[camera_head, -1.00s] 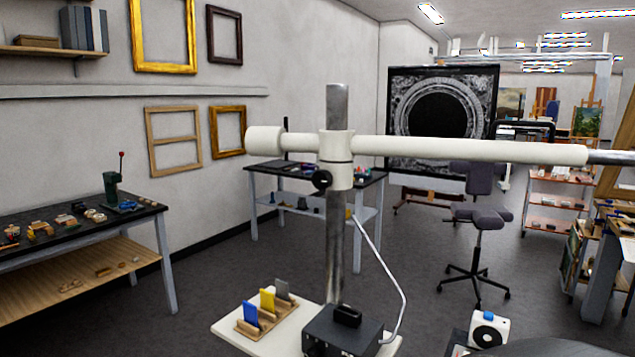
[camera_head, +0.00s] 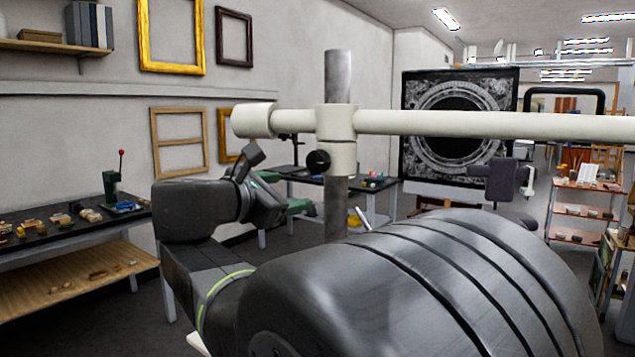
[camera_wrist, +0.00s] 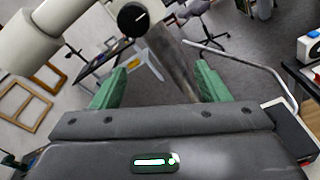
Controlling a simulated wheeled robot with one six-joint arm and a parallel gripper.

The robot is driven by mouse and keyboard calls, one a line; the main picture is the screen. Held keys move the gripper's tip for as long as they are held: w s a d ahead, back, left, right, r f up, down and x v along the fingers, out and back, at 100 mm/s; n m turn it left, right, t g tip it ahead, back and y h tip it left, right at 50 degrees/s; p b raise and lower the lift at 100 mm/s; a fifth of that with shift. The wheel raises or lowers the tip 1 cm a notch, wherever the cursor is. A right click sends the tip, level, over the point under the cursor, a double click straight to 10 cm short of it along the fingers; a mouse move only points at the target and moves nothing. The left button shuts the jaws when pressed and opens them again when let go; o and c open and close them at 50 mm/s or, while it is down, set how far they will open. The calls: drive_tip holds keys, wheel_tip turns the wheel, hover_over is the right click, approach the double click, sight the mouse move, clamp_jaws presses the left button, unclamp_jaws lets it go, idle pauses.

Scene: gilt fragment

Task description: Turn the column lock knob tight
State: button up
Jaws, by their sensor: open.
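The black round lock knob (camera_head: 318,162) sits on the white clamp collar (camera_head: 336,120) around the upright metal column (camera_head: 337,210). The knob also shows near the top of the wrist view (camera_wrist: 133,19), with a pale line across its face. My gripper (camera_wrist: 158,82) has two green fingers spread apart, with nothing between them touching. The knob lies beyond the fingertips, toward the top of the picture. In the head view my gripper (camera_head: 292,193) is just below and left of the knob, apart from it, and partly hidden by my arm.
A white horizontal boom (camera_head: 450,124) runs right from the collar, just above my arm. A bench with small objects (camera_head: 70,225) stands at the left. A bent pale rod (camera_wrist: 245,60) shows right of the column in the wrist view.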

sight(314, 165)
drive_tip(key=shift+n+t, duration=0.5)
drive_tip(key=w+d+r, duration=0.1)
drive_tip(key=w+d, duration=0.1)
drive_tip(key=w, duration=0.2)
drive_tip(key=w+d+r, duration=0.1)
drive_tip(key=w+d, duration=0.1)
drive_tip(key=w, duration=0.2)
drive_tip(key=w+d+r, duration=0.1)
drive_tip(key=w, duration=0.3)
drive_tip(key=shift+d+r+p, duration=0.1)
drive_tip(key=shift+d+p, duration=0.3)
drive_tip(key=c, duration=1)
